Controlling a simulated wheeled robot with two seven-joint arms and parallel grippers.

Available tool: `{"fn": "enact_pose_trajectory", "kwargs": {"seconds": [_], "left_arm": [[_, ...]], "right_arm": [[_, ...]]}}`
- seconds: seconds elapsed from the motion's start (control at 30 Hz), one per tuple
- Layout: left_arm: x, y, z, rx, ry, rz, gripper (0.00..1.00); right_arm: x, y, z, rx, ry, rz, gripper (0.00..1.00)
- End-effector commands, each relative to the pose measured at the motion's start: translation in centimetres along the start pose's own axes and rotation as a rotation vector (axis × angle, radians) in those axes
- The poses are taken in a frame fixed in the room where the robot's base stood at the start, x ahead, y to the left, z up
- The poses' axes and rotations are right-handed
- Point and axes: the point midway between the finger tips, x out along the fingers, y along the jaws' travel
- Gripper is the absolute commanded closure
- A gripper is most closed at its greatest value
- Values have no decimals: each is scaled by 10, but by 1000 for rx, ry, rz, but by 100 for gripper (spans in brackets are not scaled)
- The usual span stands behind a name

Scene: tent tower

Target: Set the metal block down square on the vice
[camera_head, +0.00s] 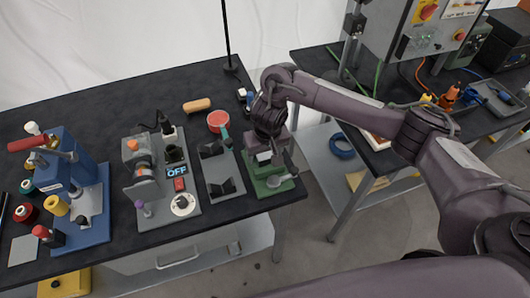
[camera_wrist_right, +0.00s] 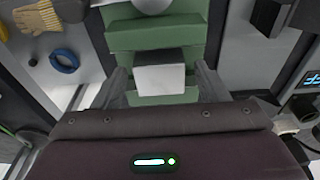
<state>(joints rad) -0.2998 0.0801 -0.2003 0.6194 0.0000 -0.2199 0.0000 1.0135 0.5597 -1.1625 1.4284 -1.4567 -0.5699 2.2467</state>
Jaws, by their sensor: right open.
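The metal block (camera_wrist_right: 160,78), light grey, is on the green vice (camera_wrist_right: 150,40) in the right wrist view. Its edges look about parallel to the vice's edges. In the head view the green vice (camera_head: 272,187) stands at the table's right front corner, with the pale block (camera_head: 264,157) on it, partly covered by my gripper. My right gripper (camera_wrist_right: 160,72) is open, with one finger on either side of the block and a gap showing at each side. It comes down over the vice from above in the head view (camera_head: 268,148). My left gripper is not in view.
A dark grey stand with black V-shaped rests (camera_head: 222,183) is close left of the vice. A red-topped round container (camera_head: 218,122) and an orange-brown handle (camera_head: 197,105) lie behind. A grey machine with an OFF display (camera_head: 177,171) stands further left. A floor gap separates the second table (camera_head: 310,62).

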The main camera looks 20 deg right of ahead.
Motion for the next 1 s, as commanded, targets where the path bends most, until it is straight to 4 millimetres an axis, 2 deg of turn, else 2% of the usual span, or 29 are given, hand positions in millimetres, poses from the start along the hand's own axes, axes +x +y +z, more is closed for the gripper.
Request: {"fn": "enact_pose_trajectory", "kwargs": {"seconds": [0.17,0.37,0.5,0.7,1.0], "left_arm": [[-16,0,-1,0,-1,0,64],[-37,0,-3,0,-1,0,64],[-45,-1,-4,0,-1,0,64],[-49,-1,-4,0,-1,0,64],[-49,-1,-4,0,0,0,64]], "right_arm": [[-28,0,-3,-3,6,1,33],[-73,1,-3,-3,6,3,33],[-98,1,-2,-3,5,2,33],[-118,0,-1,0,2,1,33],[-121,0,0,0,0,0,33]]}}
